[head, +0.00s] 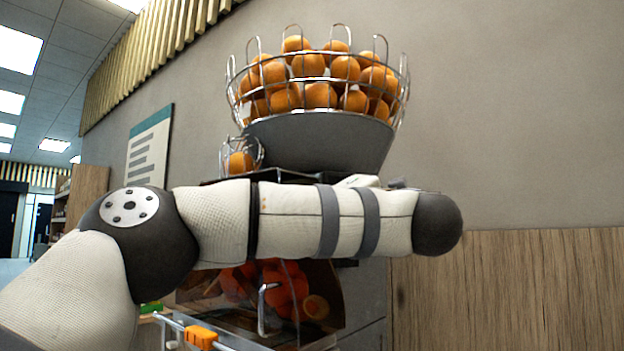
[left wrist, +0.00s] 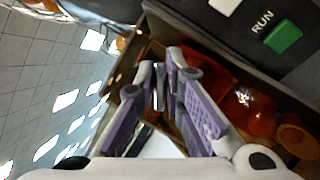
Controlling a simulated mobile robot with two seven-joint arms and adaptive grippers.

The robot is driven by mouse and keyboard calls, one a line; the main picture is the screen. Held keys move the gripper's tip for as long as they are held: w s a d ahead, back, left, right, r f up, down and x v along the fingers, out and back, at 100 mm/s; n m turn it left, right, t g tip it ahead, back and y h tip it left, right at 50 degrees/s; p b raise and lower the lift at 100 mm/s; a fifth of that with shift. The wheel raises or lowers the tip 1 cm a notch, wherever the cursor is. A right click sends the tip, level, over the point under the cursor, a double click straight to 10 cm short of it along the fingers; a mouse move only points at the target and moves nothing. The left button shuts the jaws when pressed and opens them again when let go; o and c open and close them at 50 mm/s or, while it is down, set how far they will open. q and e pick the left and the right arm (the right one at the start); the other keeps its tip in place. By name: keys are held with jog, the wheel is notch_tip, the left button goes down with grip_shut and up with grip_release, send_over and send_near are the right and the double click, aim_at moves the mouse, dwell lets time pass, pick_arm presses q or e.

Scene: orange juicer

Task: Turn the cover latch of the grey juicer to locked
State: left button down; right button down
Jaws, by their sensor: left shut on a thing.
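The grey juicer (head: 318,145) stands against the wall in the head view, its middle hidden behind my left arm. Its clear front cover (head: 328,285) shows below the arm, with red-orange parts behind it and a bent metal handle (head: 263,308) in front. My left gripper is hidden in the head view. In the left wrist view my left gripper (left wrist: 160,72) has its purple-padded fingers closed at the tips on a thin, pale upright piece (left wrist: 159,94), apparently the cover latch, beside the cover. Its turn position is not clear. My right gripper is not in view.
A wire basket of oranges (head: 320,95) sits on top of the juicer. A green RUN button (left wrist: 284,38) is on the dark panel near the gripper in the left wrist view. Wood panelling (head: 510,290) is to the right.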

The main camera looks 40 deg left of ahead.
pick_arm(q)
jog(key=shift+m+h+p, duration=0.6)
jog(key=shift+m+p, duration=0.2)
jog(key=shift+m, duration=0.75)
jog(key=shift+m+h+p, duration=0.6)
jog(key=shift+m+p, duration=0.15)
jog(key=shift+m, duration=0.8)
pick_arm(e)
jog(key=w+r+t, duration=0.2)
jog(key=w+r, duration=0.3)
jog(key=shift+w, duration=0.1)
pick_arm(q)
jog(key=c, duration=1.7)
grip_release()
jog(key=shift+f, duration=0.1)
jog(key=v, duration=1.2)
